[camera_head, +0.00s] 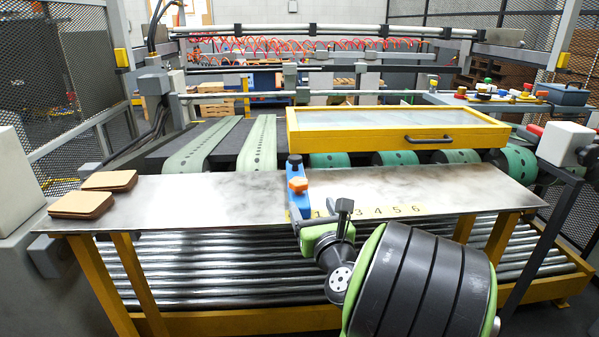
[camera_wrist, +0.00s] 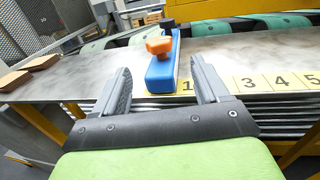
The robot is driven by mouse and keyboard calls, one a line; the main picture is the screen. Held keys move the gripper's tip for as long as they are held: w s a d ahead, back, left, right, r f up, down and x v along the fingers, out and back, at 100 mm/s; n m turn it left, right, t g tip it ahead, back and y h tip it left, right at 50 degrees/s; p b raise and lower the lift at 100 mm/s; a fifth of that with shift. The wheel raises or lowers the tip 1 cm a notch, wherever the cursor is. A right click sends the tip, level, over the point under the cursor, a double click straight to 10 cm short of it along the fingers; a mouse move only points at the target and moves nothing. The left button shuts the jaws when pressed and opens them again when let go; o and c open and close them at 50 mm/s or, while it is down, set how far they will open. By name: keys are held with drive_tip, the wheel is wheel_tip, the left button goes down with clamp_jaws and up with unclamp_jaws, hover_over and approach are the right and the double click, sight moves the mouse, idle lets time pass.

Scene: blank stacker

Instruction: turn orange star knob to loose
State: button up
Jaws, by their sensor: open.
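The orange star knob (camera_head: 298,185) sits on top of a blue block (camera_head: 299,199) on the metal table, just left of the number scale. In the wrist view the orange star knob (camera_wrist: 159,45) shows on the blue block (camera_wrist: 162,74), ahead of my gripper and between the lines of its two fingers. My gripper (camera_wrist: 161,82) is open and empty, its fingers wide apart. In the head view my gripper (camera_head: 330,228) is in front of the block at the table's near edge. The knob's underside is hidden.
A yellow strip (camera_head: 378,211) with black numbers lies along the table's front edge. Brown board stacks (camera_head: 82,204) lie at the table's left end. A yellow-framed cover (camera_head: 395,127) stands behind the table, with green belts beneath. Rollers (camera_head: 220,265) run under the table (camera_head: 200,195).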

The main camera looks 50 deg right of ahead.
sight(302, 186)
drive_tip(key=p+x, duration=0.3)
drive_tip(key=x, duration=0.8)
drive_tip(key=shift+a, duration=0.15)
drive_tip(key=c, duration=1.1)
drive_tip(key=shift+o, duration=0.2)
